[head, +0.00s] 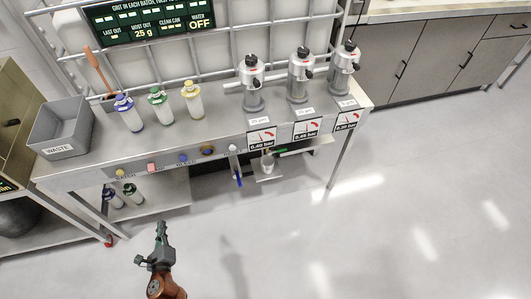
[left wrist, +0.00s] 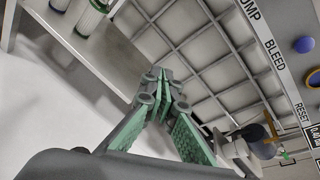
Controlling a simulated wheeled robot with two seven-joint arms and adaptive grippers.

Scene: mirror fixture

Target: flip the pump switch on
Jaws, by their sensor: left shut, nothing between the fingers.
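The pump switch is most likely the small pink-red control (head: 152,167) on the bench's front edge in the head view; its setting is too small to tell. In the left wrist view the word PUMP shows at the top of the label strip (left wrist: 268,42), but the switch itself is out of that picture. My left gripper (head: 162,227) is shut and empty, in front of the bench and below the pink-red control in the picture, apart from it. Its closed fingers also show in the left wrist view (left wrist: 165,82). My right gripper is not in view.
Beside the pink-red control are a blue button (head: 183,159), a yellow-ringed control (head: 208,150) and a blue-handled lever (head: 238,176). A grey waste bin (head: 62,128), several bottles and three metal devices stand on the bench (head: 215,125). Open floor lies in front.

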